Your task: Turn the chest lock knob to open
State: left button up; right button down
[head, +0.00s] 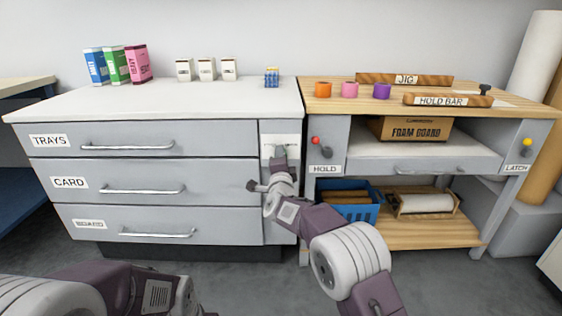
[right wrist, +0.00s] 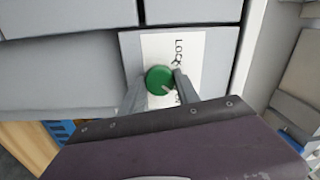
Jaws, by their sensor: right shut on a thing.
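The grey chest (head: 150,165) has three drawers labelled TRAYS, CARD and one with a hard-to-read label. A narrow panel at its right end carries a white lock plate (head: 270,141). In the right wrist view, the green round lock knob (right wrist: 158,80) sits on the plate (right wrist: 188,50), which reads LOCK; its other word is partly covered. A pale mark on the knob points to the lower right. My right gripper (head: 280,152) is shut on the knob, one finger on each side. In the head view my gripper hides the knob.
A wooden bench (head: 460,92) stands right of the chest, with a red knob (head: 315,140) by HOLD and a yellow knob (head: 527,142) by LATCH. A blue crate (head: 358,213) is on its lower shelf. Boxes (head: 115,64) stand on the chest top.

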dwell(0.4)
jog(key=c, duration=0.9)
grip_release()
jog(key=s+p, duration=0.2)
jog(key=s, duration=0.7)
jog(key=shift+f, duration=0.15)
